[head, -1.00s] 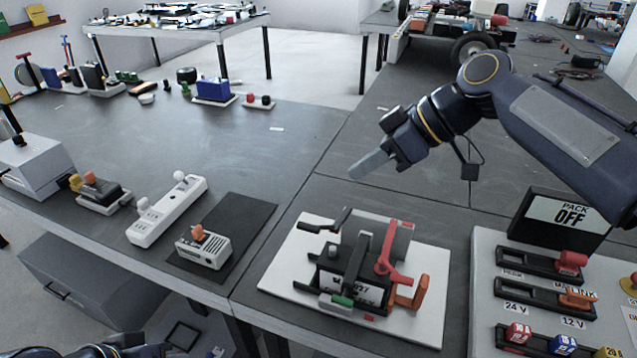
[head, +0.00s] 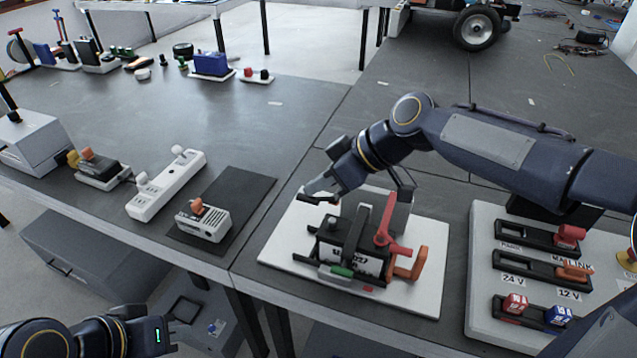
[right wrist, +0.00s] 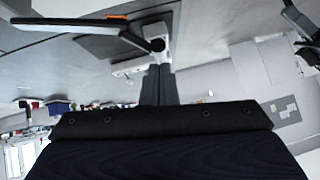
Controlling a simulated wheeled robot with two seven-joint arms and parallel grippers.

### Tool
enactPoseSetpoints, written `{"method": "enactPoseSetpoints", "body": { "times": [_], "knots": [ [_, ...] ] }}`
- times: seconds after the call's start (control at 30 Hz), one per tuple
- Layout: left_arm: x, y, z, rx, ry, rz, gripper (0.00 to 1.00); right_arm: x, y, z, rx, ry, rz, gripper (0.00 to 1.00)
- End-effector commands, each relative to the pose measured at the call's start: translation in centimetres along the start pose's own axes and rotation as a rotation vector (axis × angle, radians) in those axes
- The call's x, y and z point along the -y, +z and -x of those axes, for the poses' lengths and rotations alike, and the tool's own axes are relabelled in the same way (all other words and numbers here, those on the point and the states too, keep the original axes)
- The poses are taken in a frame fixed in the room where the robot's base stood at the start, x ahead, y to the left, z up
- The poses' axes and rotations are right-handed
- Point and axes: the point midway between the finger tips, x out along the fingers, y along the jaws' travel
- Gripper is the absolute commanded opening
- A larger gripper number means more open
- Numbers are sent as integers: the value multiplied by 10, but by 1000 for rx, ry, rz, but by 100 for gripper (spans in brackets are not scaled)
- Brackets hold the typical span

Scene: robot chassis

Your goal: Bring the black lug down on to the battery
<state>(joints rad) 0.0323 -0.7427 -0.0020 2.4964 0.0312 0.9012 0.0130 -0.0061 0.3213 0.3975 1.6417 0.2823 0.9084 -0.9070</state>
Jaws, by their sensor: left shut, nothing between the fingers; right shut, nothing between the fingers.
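The battery (head: 340,255) is a dark block with a pale label on the white board (head: 425,285). The black lug (head: 318,198) is a bent black bar, raised above the battery's left rear. A pale post (head: 332,222) shows below it. A black bar, likely the lug, crosses the upper left of the right wrist view (right wrist: 70,22). My right gripper (head: 310,189) is shut and empty, its fingertips just above or at the lug; contact cannot be told. Its fingers also show in the right wrist view (right wrist: 158,72). My left gripper (head: 178,330) is shut and empty at lower left, away from the battery.
A red lug (head: 390,242) and an orange bracket (head: 410,265) stand at the battery's right. A switch panel (head: 480,300) lies further right, partly under my right arm. A white charger-like box (head: 203,223) sits on a dark mat to the left.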

Motion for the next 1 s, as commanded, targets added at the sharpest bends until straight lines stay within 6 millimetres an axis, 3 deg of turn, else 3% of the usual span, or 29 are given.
{"method": "enactPoseSetpoints", "body": {
  "times": [0.33,0.7,1.0],
  "knots": [
    [2,2,-4,0,0,0,0,0,3,-2,0,5,6,0],
    [28,32,-62,0,0,0,0,12,35,-35,0,170,175,0],
    [35,39,-77,0,0,0,0,16,46,-46,0,191,193,0]
  ]
}}
